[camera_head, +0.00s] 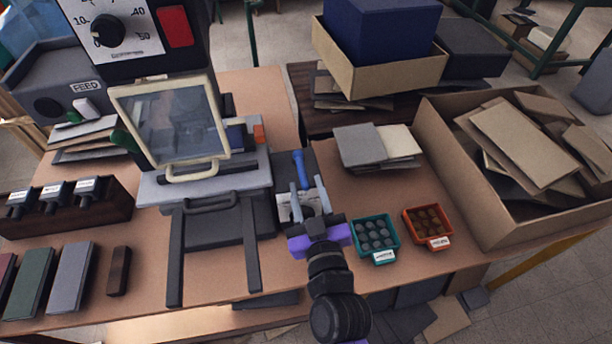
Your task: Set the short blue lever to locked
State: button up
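The short blue lever (300,168) stands at the right side of the grey machine, on a dark plate. It leans slightly, with its knob end toward the back. My gripper (309,190) is just in front of it, toward the camera, with its two grey fingers spread apart. The fingertips are close to the lever's lower end. I cannot tell whether they touch it. A pale metal bracket (287,207) shows by the fingers. My gripper's body hides part of the plate below. No lock marking is readable.
A clear framed guard (175,122) with a handle stands left of the lever. A teal bin (374,238) and an orange bin (428,224) of round pieces lie to the right. Grey and cream sheets (374,150) are stacked behind them. A large cardboard box (463,190) stands at the right.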

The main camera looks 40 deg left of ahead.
aim_at(302, 170)
jog(key=shift+x, duration=1.5)
jog(key=shift+c, duration=0.5)
grip_shut()
